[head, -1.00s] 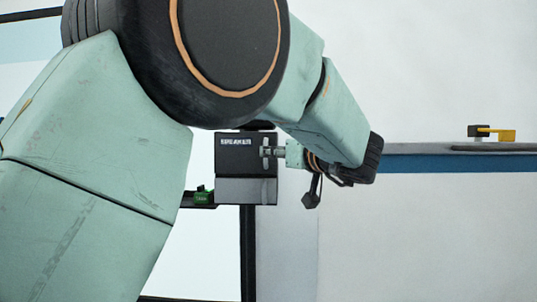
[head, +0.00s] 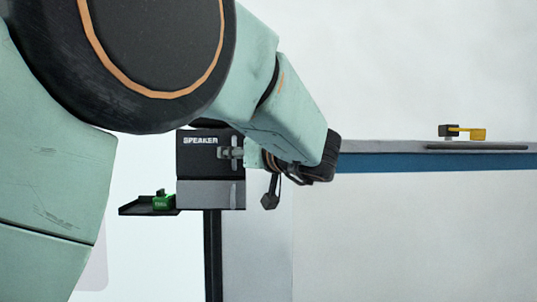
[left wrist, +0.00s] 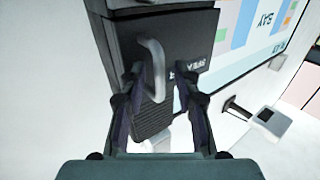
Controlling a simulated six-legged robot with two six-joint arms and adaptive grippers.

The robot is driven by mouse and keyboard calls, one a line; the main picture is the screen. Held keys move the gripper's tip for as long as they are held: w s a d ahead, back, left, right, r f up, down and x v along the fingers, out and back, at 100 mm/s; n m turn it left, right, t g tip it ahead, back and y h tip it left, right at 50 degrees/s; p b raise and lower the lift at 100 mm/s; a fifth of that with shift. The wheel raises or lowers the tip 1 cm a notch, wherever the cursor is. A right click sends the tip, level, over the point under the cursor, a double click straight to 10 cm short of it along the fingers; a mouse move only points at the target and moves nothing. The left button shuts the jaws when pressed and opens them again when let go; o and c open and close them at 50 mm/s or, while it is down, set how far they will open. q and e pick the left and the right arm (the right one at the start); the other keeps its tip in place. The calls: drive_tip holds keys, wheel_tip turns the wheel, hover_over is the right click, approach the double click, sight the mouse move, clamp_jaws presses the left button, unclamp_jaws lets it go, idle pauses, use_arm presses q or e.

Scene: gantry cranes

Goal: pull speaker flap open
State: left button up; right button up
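The speaker (head: 210,165) is a dark box with a white SPEAKER label on its upper front and a lighter grey lower band. A grey bar handle (left wrist: 155,68) stands out from its dark face in the left wrist view. My left gripper (left wrist: 162,85) is open, with its two fingers apart and the handle between them, nearer the left finger. I cannot tell whether a finger touches it. In the head view, my left gripper (head: 243,153) is at the right side of the speaker's front, partly hidden by my wrist. The flap looks closed. My right gripper is not in view.
A small shelf (head: 135,209) with a green object (head: 163,201) sits left of the speaker. A dark post (head: 212,255) stands below it. A blue-edged ledge (head: 390,162) runs right, with a yellow and black item (head: 465,132) above it. A pale panel fills the lower right.

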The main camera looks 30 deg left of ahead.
use_arm(q)
drive_tip(key=shift+w+d, duration=0.15)
drive_tip(key=shift+s+d+r, duration=0.3)
drive_tip(key=shift+s+d, duration=0.15)
drive_tip(key=c, duration=0.4)
drive_tip(key=shift+a, duration=0.1)
drive_tip(key=shift+c, duration=1.1)
drive_tip(key=shift+w+f, duration=0.1)
drive_tip(key=shift+f, duration=0.1)
clamp_jaws()
